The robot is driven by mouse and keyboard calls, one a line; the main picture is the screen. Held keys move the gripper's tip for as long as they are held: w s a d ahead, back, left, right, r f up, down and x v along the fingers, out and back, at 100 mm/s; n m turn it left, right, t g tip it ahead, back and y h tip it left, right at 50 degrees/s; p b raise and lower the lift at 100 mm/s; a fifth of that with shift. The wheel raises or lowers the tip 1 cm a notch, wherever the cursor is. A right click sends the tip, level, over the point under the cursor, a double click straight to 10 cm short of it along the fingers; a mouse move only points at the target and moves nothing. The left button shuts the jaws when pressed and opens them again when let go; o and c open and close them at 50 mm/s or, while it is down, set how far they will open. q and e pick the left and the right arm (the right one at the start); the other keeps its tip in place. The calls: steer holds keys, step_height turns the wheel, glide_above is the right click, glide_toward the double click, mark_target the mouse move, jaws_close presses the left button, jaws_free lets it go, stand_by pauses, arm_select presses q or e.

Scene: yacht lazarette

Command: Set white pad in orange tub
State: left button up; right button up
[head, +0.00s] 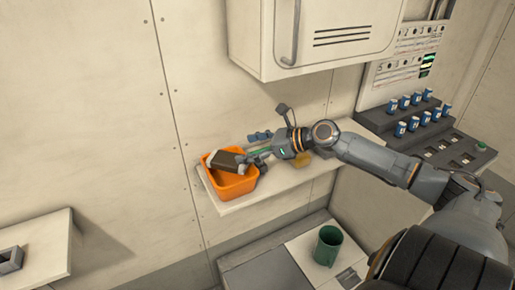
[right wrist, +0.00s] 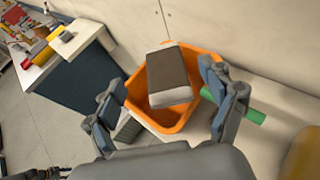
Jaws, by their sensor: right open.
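The white pad (head: 228,161), pale at its ends with a broad dark brown band, lies tilted at the orange tub (head: 236,188). In the right wrist view the pad (right wrist: 168,75) overlaps the opening of the tub (right wrist: 172,124); its lower end is over the inside. Whether it rests on the rim or the floor of the tub is unclear. My right gripper (head: 256,154) is at the tub's right side. In the wrist view its spread fingers (right wrist: 163,88) stand either side of the pad, with gaps visible. My left gripper is not in view.
The tub stands on a pale wall shelf (head: 285,183). A green cylinder (right wrist: 246,112) lies beside it, and a yellow object (right wrist: 302,155) is farther right. A white cabinet (head: 315,35) hangs above. A green cup (head: 328,245) stands on a lower surface.

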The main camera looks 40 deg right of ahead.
steer(key=shift+v, duration=1.45)
